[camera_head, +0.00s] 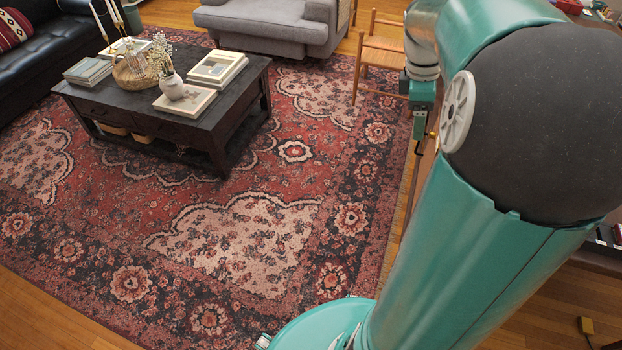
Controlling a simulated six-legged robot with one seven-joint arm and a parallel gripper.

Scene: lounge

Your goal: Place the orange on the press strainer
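I see no orange and no press strainer in this view. My teal arm fills the right side and hides much of what is behind it. What looks like my gripper (421,122), a small teal and black part at the arm's far end, hangs beside a wooden chair. It is small and partly covered by the arm, so I cannot tell if it is open or shut, or if it holds anything.
A dark coffee table (150,122) with books and a vase stands on a red patterned rug (245,240). A grey armchair (265,22), a black sofa (45,55) and a wooden chair (378,50) stand around it. The rug's front part is clear.

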